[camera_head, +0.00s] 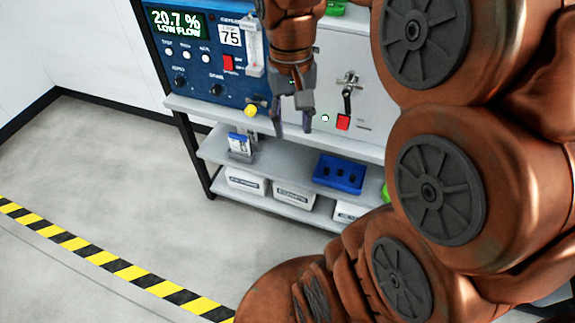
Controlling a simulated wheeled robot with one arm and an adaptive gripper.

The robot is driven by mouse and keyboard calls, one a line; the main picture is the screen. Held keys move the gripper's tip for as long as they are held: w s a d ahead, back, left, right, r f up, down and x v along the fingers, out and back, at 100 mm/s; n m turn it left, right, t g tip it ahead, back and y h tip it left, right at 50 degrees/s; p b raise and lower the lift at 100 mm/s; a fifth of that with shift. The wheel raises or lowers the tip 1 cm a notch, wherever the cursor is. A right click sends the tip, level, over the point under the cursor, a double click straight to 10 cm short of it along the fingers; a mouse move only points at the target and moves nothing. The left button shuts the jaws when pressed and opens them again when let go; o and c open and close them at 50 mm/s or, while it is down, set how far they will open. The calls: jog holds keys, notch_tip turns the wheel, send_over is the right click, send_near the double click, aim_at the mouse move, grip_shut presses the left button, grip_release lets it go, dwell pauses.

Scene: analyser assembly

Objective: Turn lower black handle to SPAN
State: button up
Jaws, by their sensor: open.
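A black handle (347,102) hangs roughly straight down from a silver valve fitting (348,80) on the light grey panel (372,125).
A blue analyser panel (205,95) with a "20.7 % LOW FLOW" display (178,23) is left of my gripper. A yellow knob (251,110) protrudes near it. The floor at left is clear.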

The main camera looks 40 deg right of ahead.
jog(key=s+a+f+n+p, duration=0.1)
jog(key=s+a+n+p, duration=0.2)
jog(key=s+a, duration=0.4)
jog(key=shift+s+f+g+p, duration=0.2)
jog(key=shift+s+g+p, duration=0.1)
jog(key=shift+s+p, duration=0.6)
jog(key=shift+a+n, duration=0.1)
jog(key=shift+n, duration=0.2)
